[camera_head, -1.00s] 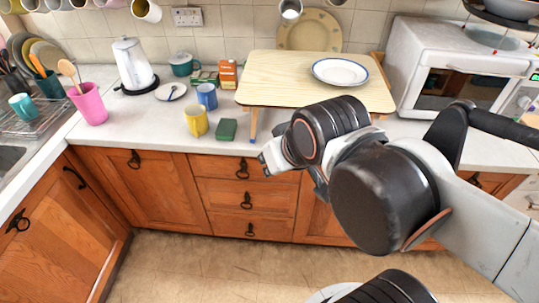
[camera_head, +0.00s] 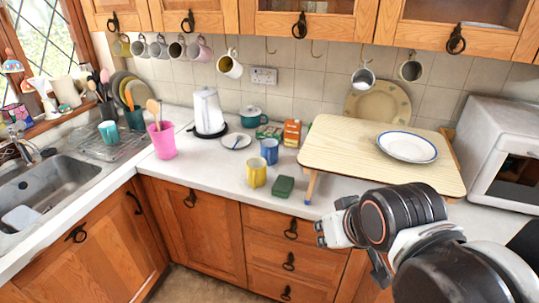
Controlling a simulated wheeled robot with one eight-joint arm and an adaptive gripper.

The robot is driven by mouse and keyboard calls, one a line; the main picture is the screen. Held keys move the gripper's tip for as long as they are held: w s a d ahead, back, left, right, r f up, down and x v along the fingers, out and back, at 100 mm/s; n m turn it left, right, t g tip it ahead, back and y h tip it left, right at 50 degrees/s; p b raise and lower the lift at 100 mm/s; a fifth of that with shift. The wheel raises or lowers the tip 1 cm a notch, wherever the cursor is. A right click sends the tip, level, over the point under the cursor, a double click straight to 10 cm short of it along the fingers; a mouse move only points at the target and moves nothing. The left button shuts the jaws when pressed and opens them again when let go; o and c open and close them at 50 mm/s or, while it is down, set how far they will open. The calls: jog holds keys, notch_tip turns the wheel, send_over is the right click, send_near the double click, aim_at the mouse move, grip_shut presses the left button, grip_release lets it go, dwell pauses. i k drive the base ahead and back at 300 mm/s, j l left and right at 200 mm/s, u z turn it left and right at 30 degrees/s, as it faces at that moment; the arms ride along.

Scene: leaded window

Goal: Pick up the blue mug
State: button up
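The blue mug (camera_head: 269,151) stands upright on the white counter in the head view. It is just behind and right of a yellow mug (camera_head: 257,173), left of the small wooden table. My gripper (camera_head: 325,233) is in front of the counter edge, right of and nearer than the blue mug, clear of it. Its fingers point left and are small and partly hidden by the arm, so I cannot tell whether they are open or shut.
A green block (camera_head: 284,186) lies near the counter edge. An orange box (camera_head: 291,133) stands behind the blue mug. The small wooden table (camera_head: 340,155) with a plate (camera_head: 407,147) fills the right. A kettle (camera_head: 208,112) and pink cup (camera_head: 162,140) stand left.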

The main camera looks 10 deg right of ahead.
aim_at(269, 154)
jog(key=i+j, duration=0.25)
jog(key=i, duration=0.15)
jog(key=i+j, duration=0.25)
jog(key=i, duration=0.2)
jog(key=i+j+u, duration=0.1)
jog(key=i+j, duration=0.15)
jog(key=i, duration=0.15)
